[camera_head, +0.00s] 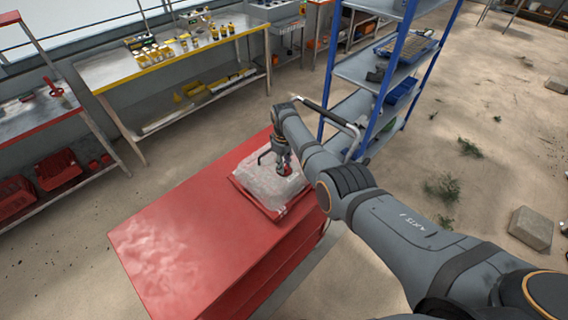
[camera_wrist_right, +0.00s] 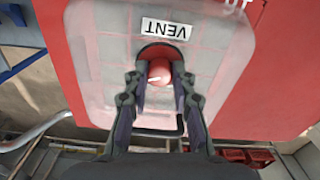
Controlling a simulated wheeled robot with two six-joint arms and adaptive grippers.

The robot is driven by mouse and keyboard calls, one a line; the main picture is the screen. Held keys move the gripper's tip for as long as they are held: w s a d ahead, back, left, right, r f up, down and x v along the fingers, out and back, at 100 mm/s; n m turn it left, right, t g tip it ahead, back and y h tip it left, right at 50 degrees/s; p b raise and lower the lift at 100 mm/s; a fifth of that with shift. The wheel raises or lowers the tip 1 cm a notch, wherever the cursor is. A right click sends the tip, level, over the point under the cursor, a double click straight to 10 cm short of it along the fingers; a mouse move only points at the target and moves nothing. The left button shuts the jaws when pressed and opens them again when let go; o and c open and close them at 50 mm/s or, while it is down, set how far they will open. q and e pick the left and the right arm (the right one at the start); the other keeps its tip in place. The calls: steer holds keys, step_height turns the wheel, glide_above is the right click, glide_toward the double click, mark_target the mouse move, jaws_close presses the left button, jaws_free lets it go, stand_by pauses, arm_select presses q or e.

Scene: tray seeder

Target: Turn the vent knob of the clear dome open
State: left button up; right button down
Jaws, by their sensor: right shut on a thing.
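The clear dome (camera_head: 262,182) sits on a red tray (camera_head: 280,213) on the red cabinet top. In the right wrist view the dome (camera_wrist_right: 95,60) fills the upper middle, with a white label reading VENT (camera_wrist_right: 166,29), upside down. The round red vent knob (camera_wrist_right: 159,72) with a small pale mark lies just below the label. My right gripper (camera_wrist_right: 159,80) is shut on the knob, one finger on each side; in the head view my right gripper (camera_head: 284,168) is over the dome's top. My left gripper is not in view.
The red cabinet top (camera_head: 185,245) is clear to the left and front. A blue-framed shelf (camera_head: 360,105) stands close behind the right arm. A yellow workbench (camera_head: 175,65) with bottles stands at the back left. Red crates (camera_head: 58,168) sit on a shelf at left.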

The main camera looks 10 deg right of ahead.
steer(key=shift+m, duration=2.2)
steer(key=c, duration=1.1)
jaws_free()
step_height(320, 180, up, 12)
steer(key=shift+f, duration=0.1)
